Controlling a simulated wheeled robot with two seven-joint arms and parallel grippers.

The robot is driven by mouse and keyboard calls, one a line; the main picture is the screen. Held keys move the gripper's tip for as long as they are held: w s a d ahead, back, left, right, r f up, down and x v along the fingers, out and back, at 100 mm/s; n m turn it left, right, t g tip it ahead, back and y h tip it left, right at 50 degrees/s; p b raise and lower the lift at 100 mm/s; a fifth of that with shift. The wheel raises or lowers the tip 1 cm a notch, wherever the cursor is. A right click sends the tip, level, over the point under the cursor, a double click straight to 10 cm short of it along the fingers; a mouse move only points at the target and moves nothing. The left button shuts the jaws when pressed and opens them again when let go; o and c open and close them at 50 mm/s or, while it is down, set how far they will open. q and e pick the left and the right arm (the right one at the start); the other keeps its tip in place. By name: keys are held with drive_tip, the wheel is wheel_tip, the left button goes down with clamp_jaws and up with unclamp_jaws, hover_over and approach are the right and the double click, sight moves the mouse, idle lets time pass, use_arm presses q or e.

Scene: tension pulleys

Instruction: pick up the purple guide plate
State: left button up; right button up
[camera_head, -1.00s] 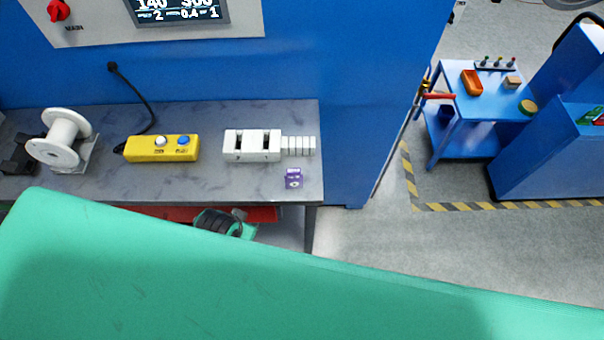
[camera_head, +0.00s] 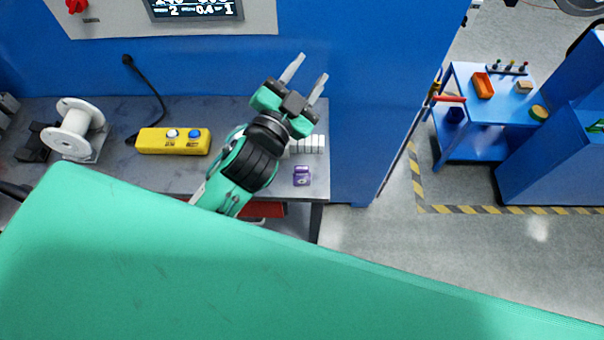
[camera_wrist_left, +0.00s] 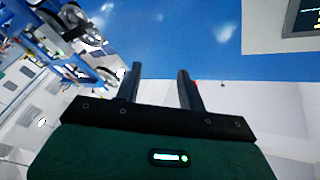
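The purple guide plate (camera_head: 302,176) is a small block near the front right corner of the grey bench. My left gripper (camera_head: 306,68) is raised over the bench, with its fingers pointing up and to the right in the head view. Its two fingers stand apart with nothing between them. The left wrist view shows the open fingers (camera_wrist_left: 156,82) against the blue machine wall, and the plate does not show there. The plate lies below and in front of the gripper in the head view, apart from it. My right gripper is not in view.
White blocks (camera_head: 309,144) lie behind the plate, partly hidden by my arm. A blue cart (camera_head: 500,105) stands at right.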

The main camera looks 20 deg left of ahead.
use_arm(q)
drive_tip(key=s+d+r+m+g+h, duration=0.3)
drive_tip(key=d+r+m+h, duration=0.3)
drive_tip(key=m+h, duration=0.3)
drive_tip(key=s+d+r+m+g+h, duration=0.35)
drive_tip(key=d+r+m+h, duration=0.25)
drive_tip(key=m+h, duration=0.35)
drive_tip(key=s+d+m+g, duration=0.5)
drive_tip(key=m+g, duration=0.6)
drive_tip(key=g, duration=0.1)
drive_tip(key=m+g+y, duration=0.1)
drive_tip(key=m+y, duration=1)
drive_tip(key=y, duration=1.2)
hover_over(302, 168)
wheel_tip(302, 168, down, 21)
drive_tip(key=f+p, duration=0.1)
drive_tip(key=f, duration=0.4)
drive_tip(key=f+p, duration=0.1)
drive_tip(key=f, duration=0.1)
drive_tip(key=shift+w+a+f+p, duration=0.2)
drive_tip(key=shift+w+f+p, duration=0.05)
drive_tip(key=shift+f+p, duration=0.1)
drive_tip(key=f+p, duration=0.3)
drive_tip(key=f, duration=0.1)
drive_tip(key=shift+s+d+f, duration=0.1)
drive_tip(key=shift+s, duration=0.2)
drive_tip(key=shift+f, duration=0.55)
clamp_jaws()
